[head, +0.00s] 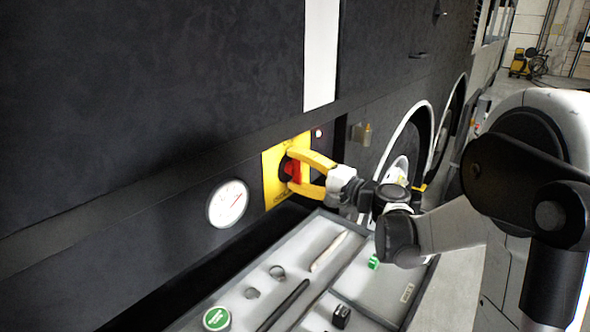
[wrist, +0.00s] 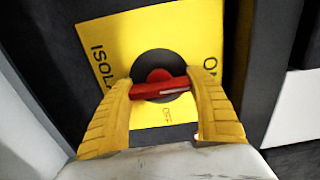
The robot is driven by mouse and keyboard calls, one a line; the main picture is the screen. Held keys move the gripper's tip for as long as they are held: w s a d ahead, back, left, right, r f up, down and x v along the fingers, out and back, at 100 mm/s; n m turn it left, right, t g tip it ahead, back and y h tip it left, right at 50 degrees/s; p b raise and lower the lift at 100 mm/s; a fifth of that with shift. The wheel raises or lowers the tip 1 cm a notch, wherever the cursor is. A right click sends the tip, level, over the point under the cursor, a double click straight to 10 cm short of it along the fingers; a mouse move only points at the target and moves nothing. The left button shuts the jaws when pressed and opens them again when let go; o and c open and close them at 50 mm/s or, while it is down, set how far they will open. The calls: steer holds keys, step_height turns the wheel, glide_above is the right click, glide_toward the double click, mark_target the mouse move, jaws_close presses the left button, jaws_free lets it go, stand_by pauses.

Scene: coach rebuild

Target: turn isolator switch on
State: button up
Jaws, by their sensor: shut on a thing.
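The isolator switch has a red handle (wrist: 160,88) on a black round base, set on a yellow plate (wrist: 128,38) lettered "ISOL…", "O…" and "OFF". In the wrist view the handle lies nearly level, slightly tilted. My gripper (wrist: 168,88) is shut on the red handle, with one yellow finger at each end of it. In the head view the yellow plate (head: 270,188) is on the dark coach side, and my gripper (head: 298,172) reaches it from the right. The fingers hide part of the plate and its lettering.
A white gauge (head: 228,204) is left of the plate. Below is an open grey tray (head: 237,290) with tools, a green-lidded tin (head: 216,318) and small parts. A metal latch (head: 361,134) is to the right.

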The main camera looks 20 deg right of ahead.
steer(key=o, duration=1.2)
steer(key=v, duration=1.2)
steer(key=shift+s, duration=0.1)
